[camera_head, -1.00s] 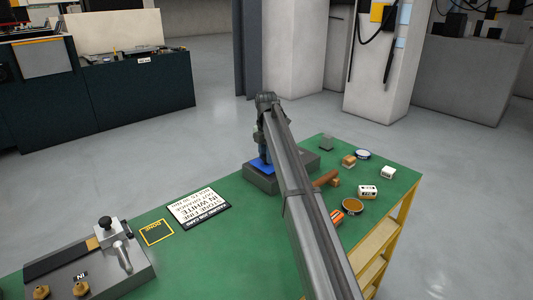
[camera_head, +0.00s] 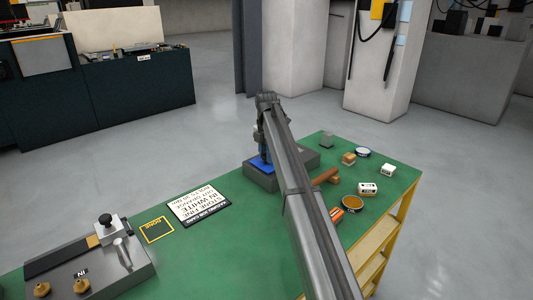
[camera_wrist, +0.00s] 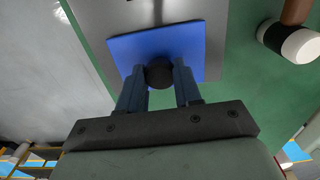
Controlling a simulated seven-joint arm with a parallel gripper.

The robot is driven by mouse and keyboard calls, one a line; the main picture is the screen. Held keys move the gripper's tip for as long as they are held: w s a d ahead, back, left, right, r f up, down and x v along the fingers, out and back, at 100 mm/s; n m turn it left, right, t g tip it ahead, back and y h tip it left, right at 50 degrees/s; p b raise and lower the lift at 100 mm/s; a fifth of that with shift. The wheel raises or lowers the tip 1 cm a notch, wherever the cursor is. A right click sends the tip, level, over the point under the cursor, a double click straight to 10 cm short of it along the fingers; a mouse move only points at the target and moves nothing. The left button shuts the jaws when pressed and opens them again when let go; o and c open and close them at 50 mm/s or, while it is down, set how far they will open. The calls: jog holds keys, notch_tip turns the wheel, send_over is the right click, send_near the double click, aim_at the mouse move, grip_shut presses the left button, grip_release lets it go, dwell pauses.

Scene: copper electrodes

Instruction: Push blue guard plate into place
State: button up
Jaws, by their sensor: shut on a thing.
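The blue guard plate (camera_wrist: 193,35) lies flat on a grey block (camera_wrist: 93,15) in the wrist view. A dark round knob (camera_wrist: 159,75) stands on the plate, between the fingertips. My gripper (camera_wrist: 159,84) is shut on this knob, with one finger on each side. In the head view, a blue edge of the plate (camera_head: 259,164) shows on top of the grey block (camera_head: 262,182) near the table's far side. My arm hides much of the block and plate there. I cannot tell how well the plate is seated.
A wooden-handled hammer (camera_head: 325,177) lies right of the block, its white-faced head (camera_wrist: 302,46) close in the wrist view. Several small tins and boxes stand on the green table's (camera_head: 265,235) right end. A sign (camera_head: 198,206) and a grey fixture (camera_head: 118,265) are at left.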

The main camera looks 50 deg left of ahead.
jog(key=shift+f, duration=0.3)
dwell(0.6)
jog(key=o, duration=1.1)
jog(key=shift+o, duration=0.2)
jog(key=shift+r, duration=0.15)
jog(key=shift+r, duration=2.35)
notch_tip(320, 180, up, 14)
jog(key=shift+f, duration=0.1)
